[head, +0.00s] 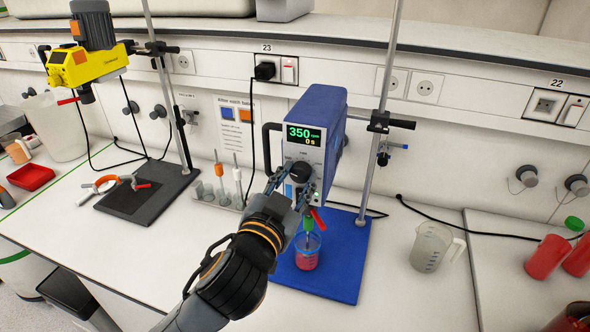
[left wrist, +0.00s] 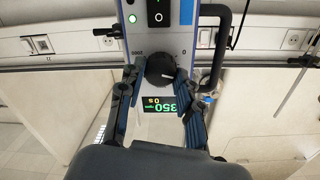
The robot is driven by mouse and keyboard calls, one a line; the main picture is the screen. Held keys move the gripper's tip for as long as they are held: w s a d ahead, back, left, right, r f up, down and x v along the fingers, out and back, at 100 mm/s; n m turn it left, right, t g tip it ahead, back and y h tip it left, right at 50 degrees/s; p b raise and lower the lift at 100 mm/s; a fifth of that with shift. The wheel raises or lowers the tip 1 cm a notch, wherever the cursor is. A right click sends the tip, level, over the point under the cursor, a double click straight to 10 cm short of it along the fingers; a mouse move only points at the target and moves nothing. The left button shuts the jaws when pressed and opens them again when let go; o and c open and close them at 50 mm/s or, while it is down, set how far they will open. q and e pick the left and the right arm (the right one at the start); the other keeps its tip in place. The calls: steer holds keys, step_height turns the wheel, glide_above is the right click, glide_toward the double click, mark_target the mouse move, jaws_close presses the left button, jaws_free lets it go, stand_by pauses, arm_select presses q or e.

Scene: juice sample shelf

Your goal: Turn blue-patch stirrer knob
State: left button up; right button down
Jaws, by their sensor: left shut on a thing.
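The blue stirrer (head: 322,105) hangs on a stand over a blue base plate (head: 345,262). Its display (head: 305,137) reads 350 rpm and 0 s in green and orange. The black knob (head: 300,172) sits below the display. My left gripper (head: 294,184) is at the front panel with its fingers on either side of the knob, shut on it. In the left wrist view, which is upside down, the knob (left wrist: 160,70) with its white mark sits between the fingertips of my left gripper (left wrist: 158,84). My right gripper is out of view.
A beaker of red liquid (head: 307,258) stands on the blue base under the stirrer. A measuring jug (head: 430,248) is to its right. A yellow stirrer (head: 95,64) on a stand is at the left. Free bench lies at the front left.

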arm_select(q)
steer(key=shift+r+m+p, duration=0.1)
steer(key=shift+m+p, duration=0.65)
steer(key=shift+m, duration=0.35)
steer(key=o, duration=1)
steer(key=shift+o, duration=0.8)
steer(key=shift+w, duration=0.1)
steer(key=shift+s, duration=0.3)
steer(key=v, duration=0.7)
